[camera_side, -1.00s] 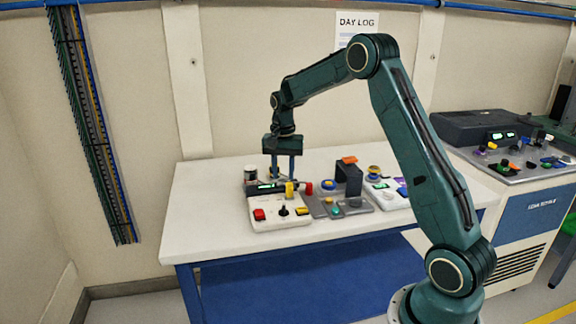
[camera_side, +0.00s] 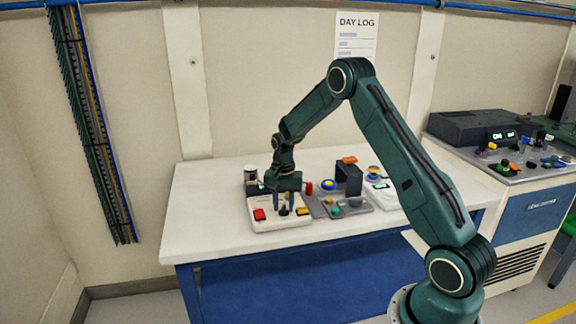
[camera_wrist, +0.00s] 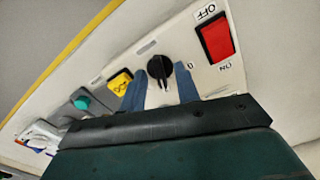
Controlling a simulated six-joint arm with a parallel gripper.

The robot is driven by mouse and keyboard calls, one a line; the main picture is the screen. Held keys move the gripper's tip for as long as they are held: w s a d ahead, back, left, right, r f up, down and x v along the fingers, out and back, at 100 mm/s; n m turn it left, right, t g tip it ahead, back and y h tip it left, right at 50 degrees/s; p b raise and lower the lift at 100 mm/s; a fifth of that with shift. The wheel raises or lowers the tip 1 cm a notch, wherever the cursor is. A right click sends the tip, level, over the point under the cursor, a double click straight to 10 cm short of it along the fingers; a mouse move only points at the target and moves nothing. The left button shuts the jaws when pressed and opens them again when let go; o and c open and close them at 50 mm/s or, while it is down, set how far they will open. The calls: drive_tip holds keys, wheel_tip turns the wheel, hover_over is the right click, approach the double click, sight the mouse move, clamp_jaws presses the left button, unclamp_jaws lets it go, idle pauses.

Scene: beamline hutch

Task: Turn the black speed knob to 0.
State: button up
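The black knob (camera_side: 284,211) sits on a pale control box (camera_side: 265,225) at the front of the bench. In the wrist view the knob (camera_wrist: 159,67) is round with a raised grip bar, and a small "0" mark is printed to its right. My gripper (camera_side: 284,206) points down over the box at the knob. In the wrist view its two blue fingers (camera_wrist: 160,88) are apart, one on each side of the knob. I see a gap between fingers and knob there; contact is not clear.
A red rocker switch (camera_wrist: 216,38) marked OFF and ON is right of the knob in the wrist view. A yellow control (camera_wrist: 120,82) and a teal knob (camera_wrist: 82,102) are to its left. A dark raised block (camera_side: 349,178) stands behind right. The bench's left side is clear.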

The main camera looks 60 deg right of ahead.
clamp_jaws()
drive_tip(key=shift+n, duration=0.4)
drive_tip(key=n, duration=0.6)
drive_tip(key=shift+n, duration=0.4)
drive_tip(key=n, duration=0.4)
drive_tip(key=shift+n, duration=2.2)
